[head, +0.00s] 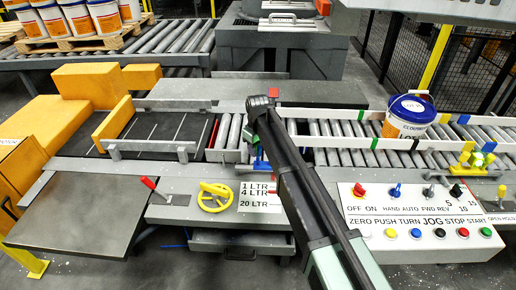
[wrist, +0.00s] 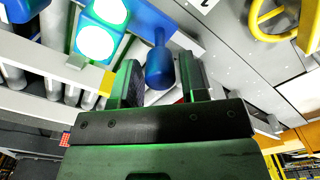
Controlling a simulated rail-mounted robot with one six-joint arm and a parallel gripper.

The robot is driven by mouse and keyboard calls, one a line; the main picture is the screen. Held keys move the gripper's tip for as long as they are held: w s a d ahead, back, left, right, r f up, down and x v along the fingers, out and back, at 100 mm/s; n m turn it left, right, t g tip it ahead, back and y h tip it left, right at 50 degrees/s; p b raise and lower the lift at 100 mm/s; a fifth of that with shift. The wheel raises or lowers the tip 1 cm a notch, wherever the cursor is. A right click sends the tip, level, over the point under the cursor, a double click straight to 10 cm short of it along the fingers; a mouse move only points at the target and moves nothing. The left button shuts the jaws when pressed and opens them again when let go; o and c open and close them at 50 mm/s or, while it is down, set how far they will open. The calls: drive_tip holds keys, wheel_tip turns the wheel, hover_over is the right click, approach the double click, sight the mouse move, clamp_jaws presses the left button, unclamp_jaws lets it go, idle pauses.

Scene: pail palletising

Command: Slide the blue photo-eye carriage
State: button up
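The blue photo-eye carriage (head: 260,163) shows beside the front rail of the roller line in the head view, partly hidden by my arm. In the wrist view the carriage (wrist: 128,14) has a blue body with two bright lit lenses and a blue knob (wrist: 159,66). My gripper (wrist: 161,75) has its fingers apart, one on each side of the knob. A small gap shows at the right finger; contact at the left is unclear. In the head view my gripper (head: 262,128) is over the rail, its fingers mostly hidden.
A scale label plate (head: 259,197) and a yellow handwheel (head: 215,197) are in front of the rail. A white pail (head: 408,117) with a blue lid stands on the rollers at right. A button panel (head: 418,222) is at front right.

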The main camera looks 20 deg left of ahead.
wheel_tip(320, 180, up, 10)
drive_tip(key=p, duration=0.9)
drive_tip(key=shift+r, duration=0.15)
drive_tip(key=shift+f, duration=0.2)
drive_tip(key=s+d+m, duration=0.4)
drive_tip(key=s+d, duration=0.3)
drive_tip(key=d, duration=0.5)
drive_tip(key=s+d+m, duration=0.3)
drive_tip(key=s+d, duration=0.5)
drive_tip(key=d, duration=0.5)
drive_tip(key=s+d+m, duration=0.4)
drive_tip(key=s+d, duration=0.4)
drive_tip(key=d, duration=0.4)
drive_tip(key=shift+d+m, duration=0.3)
drive_tip(key=shift+d, duration=0.05)
